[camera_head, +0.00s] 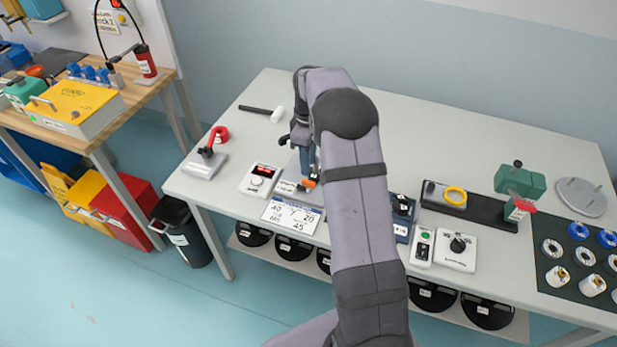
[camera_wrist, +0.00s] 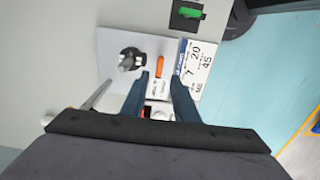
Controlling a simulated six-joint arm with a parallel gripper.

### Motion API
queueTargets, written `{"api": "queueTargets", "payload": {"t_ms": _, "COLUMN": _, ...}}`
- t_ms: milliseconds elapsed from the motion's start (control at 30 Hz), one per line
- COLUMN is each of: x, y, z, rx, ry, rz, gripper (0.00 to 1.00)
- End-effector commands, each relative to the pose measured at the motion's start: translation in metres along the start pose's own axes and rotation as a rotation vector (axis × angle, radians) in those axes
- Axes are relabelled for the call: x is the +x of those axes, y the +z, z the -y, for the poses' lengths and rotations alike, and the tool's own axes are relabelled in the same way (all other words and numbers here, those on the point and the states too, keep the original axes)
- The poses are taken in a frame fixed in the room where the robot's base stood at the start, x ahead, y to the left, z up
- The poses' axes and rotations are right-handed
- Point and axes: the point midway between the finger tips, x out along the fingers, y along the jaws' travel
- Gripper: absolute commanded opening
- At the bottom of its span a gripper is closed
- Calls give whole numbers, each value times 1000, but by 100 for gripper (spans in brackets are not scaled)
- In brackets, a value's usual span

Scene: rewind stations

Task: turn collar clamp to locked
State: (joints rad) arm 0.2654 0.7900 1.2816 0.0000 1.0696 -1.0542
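An orange lever (camera_wrist: 159,65) shows in the wrist view on a pale plate (camera_wrist: 112,45), beside a dark round post with a grey end (camera_wrist: 130,60). No readable label tells me whether this is the collar clamp. The lever's orange part (camera_head: 310,183) also shows in the head view, beside the printed card. My gripper (camera_wrist: 158,80) is open, with its two blue-grey fingers on either side of a small white label plate just below the lever. No contact with the lever shows. In the head view my gripper (camera_head: 306,160) is partly hidden by my arm.
A printed card (camera_head: 292,215) lies at the bench's front edge. A green-headed station (camera_head: 519,182) is at the right. The back of the bench is mostly clear.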

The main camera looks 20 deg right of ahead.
Motion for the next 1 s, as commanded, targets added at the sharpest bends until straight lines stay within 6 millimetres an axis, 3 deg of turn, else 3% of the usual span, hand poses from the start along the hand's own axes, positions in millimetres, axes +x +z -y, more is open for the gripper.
{"api": "queueTargets", "payload": {"t_ms": 167, "x": 11, "y": 0, "z": 1, "rx": 2, "ry": -3, "rz": 2, "gripper": 27}}
{"api": "queueTargets", "payload": {"t_ms": 600, "x": 63, "y": 0, "z": 1, "rx": 3, "ry": -3, "rz": 2, "gripper": 27}}
{"api": "queueTargets", "payload": {"t_ms": 1000, "x": 73, "y": 0, "z": 0, "rx": 3, "ry": 0, "rz": 0, "gripper": 27}}
